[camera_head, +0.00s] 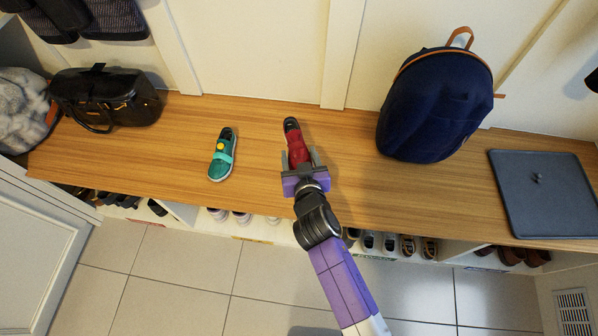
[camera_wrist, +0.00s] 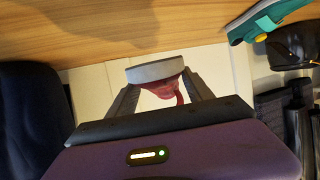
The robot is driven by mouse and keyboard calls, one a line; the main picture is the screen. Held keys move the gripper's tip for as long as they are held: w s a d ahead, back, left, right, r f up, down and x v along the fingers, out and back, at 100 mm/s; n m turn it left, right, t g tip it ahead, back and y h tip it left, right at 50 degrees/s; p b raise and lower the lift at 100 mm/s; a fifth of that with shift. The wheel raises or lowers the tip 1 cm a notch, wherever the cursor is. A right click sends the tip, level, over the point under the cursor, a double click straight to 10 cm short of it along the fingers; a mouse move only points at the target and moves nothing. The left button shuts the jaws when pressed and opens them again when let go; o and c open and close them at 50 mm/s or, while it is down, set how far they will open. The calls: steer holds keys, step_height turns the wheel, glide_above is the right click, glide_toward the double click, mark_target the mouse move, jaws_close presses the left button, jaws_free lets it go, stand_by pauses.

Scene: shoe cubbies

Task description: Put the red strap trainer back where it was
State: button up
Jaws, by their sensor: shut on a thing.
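The red trainer (camera_head: 297,145) is over the wooden bench top in the head view, its dark opening toward the wall. My gripper (camera_head: 299,160) is shut on it, with a finger on each side. In the wrist view the trainer (camera_wrist: 158,78) shows its pale sole and red upper between the fingers of my gripper (camera_wrist: 160,95). I cannot tell exactly how high it is above the bench. A teal trainer (camera_head: 222,155) with a yellow dot stands on the bench to the left; part of it (camera_wrist: 270,15) shows in the wrist view.
The bench top (camera_head: 340,190) is clear around the gripper. A navy backpack (camera_head: 435,105) and a grey tray (camera_head: 545,190) are at right, a black bag (camera_head: 105,97) at left. Cubbies with several shoes (camera_head: 390,243) lie under the front edge.

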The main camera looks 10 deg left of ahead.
step_height(320, 180, down, 7)
steer(key=b, duration=0.3)
steer(key=shift+f, duration=0.15)
steer(key=shift+f, duration=0.2)
steer(key=o, duration=1.3)
steer(key=shift+r, duration=0.1)
steer(key=shift+r, duration=0.2)
steer(key=p+v, duration=0.2)
steer(key=v, duration=1)
steer(key=shift+f, duration=0.15)
